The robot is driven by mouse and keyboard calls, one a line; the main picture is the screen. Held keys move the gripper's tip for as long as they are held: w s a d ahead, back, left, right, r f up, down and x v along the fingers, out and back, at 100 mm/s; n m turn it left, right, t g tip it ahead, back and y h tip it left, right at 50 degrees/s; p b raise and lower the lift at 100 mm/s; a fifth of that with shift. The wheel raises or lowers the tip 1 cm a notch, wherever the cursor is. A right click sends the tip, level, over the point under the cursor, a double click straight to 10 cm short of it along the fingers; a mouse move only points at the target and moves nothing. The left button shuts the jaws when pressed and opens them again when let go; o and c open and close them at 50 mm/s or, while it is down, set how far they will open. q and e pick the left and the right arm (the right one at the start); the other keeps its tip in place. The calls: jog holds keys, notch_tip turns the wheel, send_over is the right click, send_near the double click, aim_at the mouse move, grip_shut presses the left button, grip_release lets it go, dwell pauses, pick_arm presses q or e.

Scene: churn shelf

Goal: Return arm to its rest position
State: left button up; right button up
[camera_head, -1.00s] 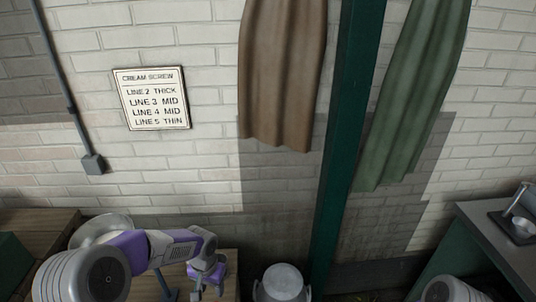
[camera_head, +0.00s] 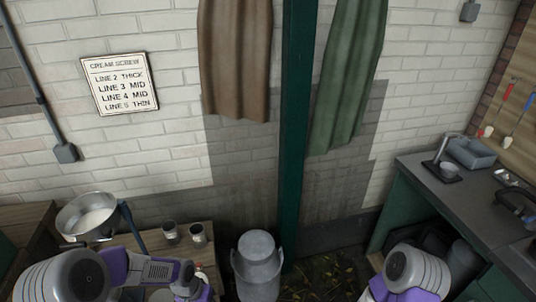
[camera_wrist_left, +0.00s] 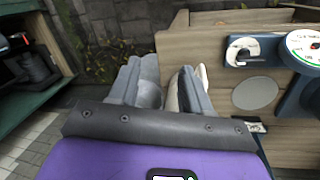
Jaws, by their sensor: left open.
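My left arm (camera_head: 150,270), purple and grey, comes in at the bottom left of the head view, with its far end low by the wooden bench. My left gripper (camera_wrist_left: 167,85) shows in the left wrist view with its two grey fingers apart. I see nothing gripped between them, though a pale thing shows beside the right finger and I cannot tell what it is. Of my right arm (camera_head: 408,275), only a grey and purple part shows at the bottom of the head view; its gripper is out of frame.
A metal pan of white liquid (camera_head: 92,218) and two small cups (camera_head: 198,234) are on the wooden bench. A milk can (camera_head: 257,262) stands on the floor by a green post (camera_head: 293,130). A grey counter (camera_head: 440,185) is at right. A dial (camera_wrist_left: 304,44) shows in the wrist view.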

pick_arm(q)
jog(key=s+d+f+n+h, duration=0.1)
jog(key=s+d+f, duration=0.3)
jog(key=s+f, duration=0.2)
jog(key=s+d+f+n+h, duration=0.1)
jog(key=s+d+f+n, duration=0.1)
jog(key=s+d+f, duration=0.3)
jog(key=s+f+p, duration=0.1)
jog(key=s, duration=0.1)
jog(key=shift+s+t, duration=0.3)
